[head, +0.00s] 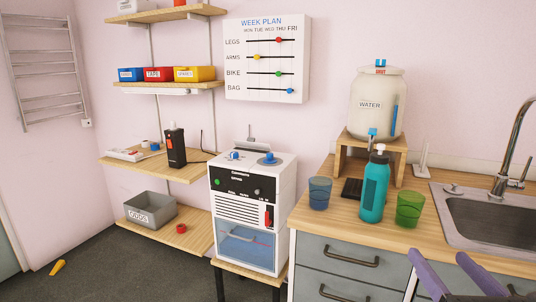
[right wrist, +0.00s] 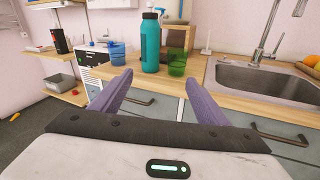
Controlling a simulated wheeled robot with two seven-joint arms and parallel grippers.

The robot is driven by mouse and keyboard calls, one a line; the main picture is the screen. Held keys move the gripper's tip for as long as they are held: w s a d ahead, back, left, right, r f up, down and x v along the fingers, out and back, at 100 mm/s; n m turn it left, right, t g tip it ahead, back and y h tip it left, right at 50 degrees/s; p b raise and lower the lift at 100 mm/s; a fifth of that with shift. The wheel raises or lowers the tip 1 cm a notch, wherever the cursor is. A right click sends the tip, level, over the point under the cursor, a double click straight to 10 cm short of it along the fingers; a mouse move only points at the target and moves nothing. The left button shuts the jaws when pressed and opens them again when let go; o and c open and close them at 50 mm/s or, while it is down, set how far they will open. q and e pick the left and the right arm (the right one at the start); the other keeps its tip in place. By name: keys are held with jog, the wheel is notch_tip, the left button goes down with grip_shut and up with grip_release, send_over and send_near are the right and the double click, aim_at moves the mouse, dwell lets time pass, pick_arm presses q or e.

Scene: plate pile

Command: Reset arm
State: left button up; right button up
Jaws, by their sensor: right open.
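My right gripper (head: 455,272) is at the lower right of the head view, in front of the counter's drawers. Its two purple fingers stand apart with nothing between them. In the right wrist view the open fingers (right wrist: 160,97) point toward the counter, below a teal bottle (right wrist: 150,42), a blue cup (right wrist: 118,50) and a green cup (right wrist: 177,63). No object touches the fingers. My left gripper does not show in either view.
The wooden counter (head: 335,225) holds the bottle, cups, a water dispenser (head: 372,105) on a stand and a sink (head: 485,215). A white machine (head: 240,185) stands left of it. Wall shelves (head: 170,83) hold bins.

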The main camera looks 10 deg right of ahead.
notch_tip(320, 180, down, 21)
jog(key=s+a+m+g+y, duration=0.1)
jog(key=s+a+m+g, duration=0.15)
jog(key=m+g, duration=0.6)
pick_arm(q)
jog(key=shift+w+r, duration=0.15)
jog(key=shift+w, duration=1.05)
pick_arm(e)
jog(key=s+a+f+m+y, duration=0.2)
jog(key=s+a+f+m, duration=0.3)
jog(key=a+f+m, duration=0.3)
jog(key=s+a+f+m+y, duration=0.2)
jog(key=s+a+f+m, duration=0.3)
jog(key=a+f+m, duration=0.4)
jog(key=a+m, duration=0.1)
jog(key=m, duration=0.3)
jog(key=shift+s+y, duration=0.3)
jog(key=shift+s, duration=0.05)
